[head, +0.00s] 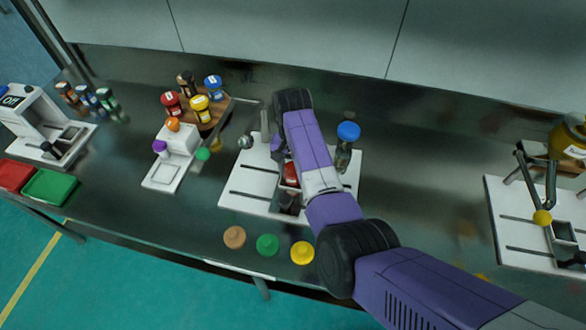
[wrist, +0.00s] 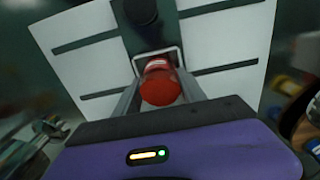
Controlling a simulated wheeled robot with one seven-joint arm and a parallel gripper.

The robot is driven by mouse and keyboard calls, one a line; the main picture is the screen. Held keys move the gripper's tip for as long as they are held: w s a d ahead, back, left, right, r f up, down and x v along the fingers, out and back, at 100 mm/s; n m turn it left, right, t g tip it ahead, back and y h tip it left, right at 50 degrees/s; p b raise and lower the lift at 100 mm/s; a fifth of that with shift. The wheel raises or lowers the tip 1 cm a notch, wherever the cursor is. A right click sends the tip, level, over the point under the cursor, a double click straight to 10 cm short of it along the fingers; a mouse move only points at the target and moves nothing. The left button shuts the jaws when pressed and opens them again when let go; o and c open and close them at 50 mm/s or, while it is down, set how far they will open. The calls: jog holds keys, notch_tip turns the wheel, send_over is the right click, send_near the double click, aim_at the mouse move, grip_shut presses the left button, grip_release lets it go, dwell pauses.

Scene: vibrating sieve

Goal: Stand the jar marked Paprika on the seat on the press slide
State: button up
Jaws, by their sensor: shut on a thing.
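A jar with a red lid (wrist: 161,84) is between the fingers of my gripper (wrist: 163,92) in the wrist view. My gripper is shut on it. No label is readable, so I cannot tell whether it is marked Paprika. Just beyond the lid a pale square frame (wrist: 158,50) shows on a dark strip (wrist: 152,30) of the white slotted base plate (wrist: 95,55). I cannot tell whether the jar touches it. In the head view the red lid (head: 291,173) shows beside my arm, above the base plate (head: 243,190); my arm hides much of the area.
A blue-topped upright piece (head: 348,132) stands at the plate's right. A wooden rack (head: 219,108) of jars and a white stand (head: 180,138) are to the left. Coloured discs (head: 267,244) lie in front. Another slotted plate with a lever (head: 542,217) is far right.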

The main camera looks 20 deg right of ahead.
jog(key=shift+f, duration=0.15)
jog(key=o, duration=1.4)
jog(key=shift+c, duration=0.2)
notch_tip(320, 180, up, 12)
jog(key=b, duration=0.1)
jog(key=shift+r, duration=0.2)
